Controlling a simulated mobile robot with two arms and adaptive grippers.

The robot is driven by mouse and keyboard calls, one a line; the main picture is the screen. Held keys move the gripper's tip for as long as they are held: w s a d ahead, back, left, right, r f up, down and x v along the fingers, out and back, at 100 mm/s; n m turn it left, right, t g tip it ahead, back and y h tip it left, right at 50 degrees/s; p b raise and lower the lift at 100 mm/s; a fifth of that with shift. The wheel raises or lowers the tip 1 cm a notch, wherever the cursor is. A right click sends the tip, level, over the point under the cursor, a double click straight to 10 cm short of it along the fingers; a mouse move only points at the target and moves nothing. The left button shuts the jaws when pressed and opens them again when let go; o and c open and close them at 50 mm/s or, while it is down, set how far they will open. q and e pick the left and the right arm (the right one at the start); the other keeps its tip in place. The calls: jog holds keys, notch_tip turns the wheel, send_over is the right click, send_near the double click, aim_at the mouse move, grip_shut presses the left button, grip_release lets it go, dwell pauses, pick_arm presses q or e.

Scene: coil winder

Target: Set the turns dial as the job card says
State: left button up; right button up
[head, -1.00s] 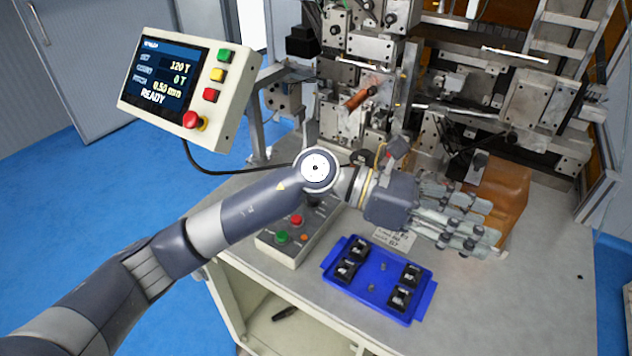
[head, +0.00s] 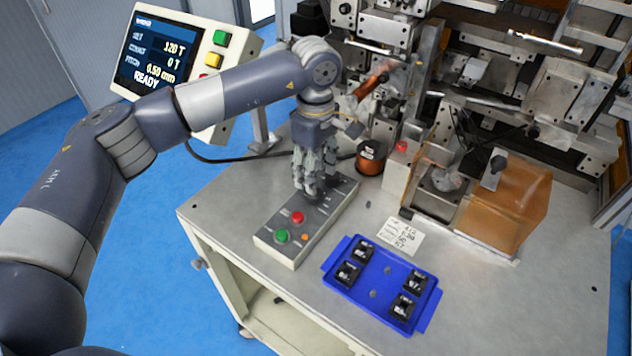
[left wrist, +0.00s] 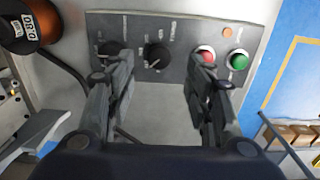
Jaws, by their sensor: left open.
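My left gripper (head: 309,192) points down over the far end of the grey control box (head: 272,240), open and empty. In the left wrist view the open gripper (left wrist: 160,70) has one black dial (left wrist: 157,57) between its fingers in the picture. A second black dial (left wrist: 108,48) is partly behind the left finger. I cannot tell whether the fingers touch the box. The dial markings are too small to read. The white job card (head: 400,237) lies on the table, its print too blurred to read. The winder's screen (head: 160,50) shows 120 T, 0 T, 0.50 mm and READY.
The box also carries a red button (head: 297,217) and a green button (head: 281,236). A blue tray (head: 375,315) with several black bobbins sits nearer the front. A copper wire spool (head: 370,157) stands behind the gripper. The winder machine (head: 510,115) fills the back.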

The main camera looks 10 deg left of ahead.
aim_at(316, 196)
pick_arm(q)
notch_tip(316, 196, down, 4)
jog(key=shift+f+p, duration=0.1)
jog(key=shift+p, duration=0.55)
jog(key=shift+f, duration=0.7)
pick_arm(e)
jog(key=shift+w+d+r, duration=0.1)
jog(key=shift+w+r, duration=0.2)
jog(key=shift+r, duration=0.25)
jog(key=shift+w+d+r, duration=0.1)
jog(key=shift+w+r, duration=0.2)
jog(key=shift+r, duration=0.25)
pick_arm(q)
jog(key=c, duration=1.1)
